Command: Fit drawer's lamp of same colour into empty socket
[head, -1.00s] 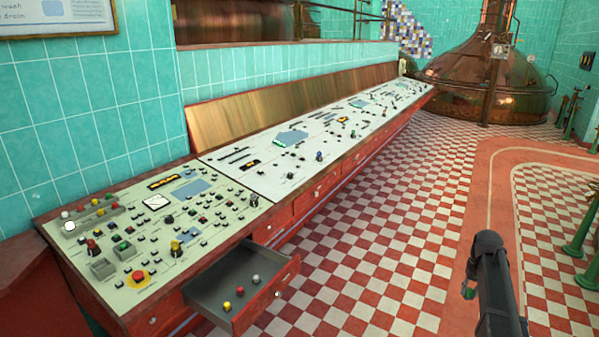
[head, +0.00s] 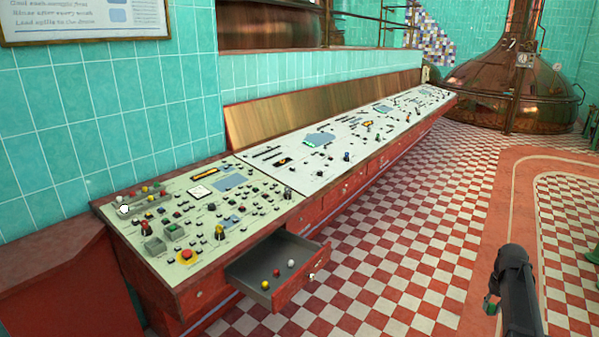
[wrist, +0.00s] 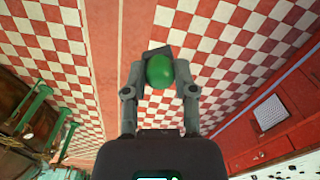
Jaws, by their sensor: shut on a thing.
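My gripper (wrist: 160,75) is shut on a green lamp (wrist: 160,71) in the wrist view. In the head view the lamp shows as a small green spot (head: 490,305) at the lower right, held over the floor, well away from the console. The open drawer (head: 296,289) sticks out from the console's front. In it lie a yellow lamp (head: 265,284), a red lamp (head: 277,272) and a white lamp (head: 291,263). A row of small coloured lamps (head: 150,188) sits at the panel's far left. I cannot make out the empty socket at this size.
The long red console (head: 345,190) runs from the left to the back right, with knobs and switches on its pale top. A red cabinet (head: 60,240) stands at its left end. The checkered floor (head: 420,240) in front is clear. A copper kettle (head: 505,85) stands behind.

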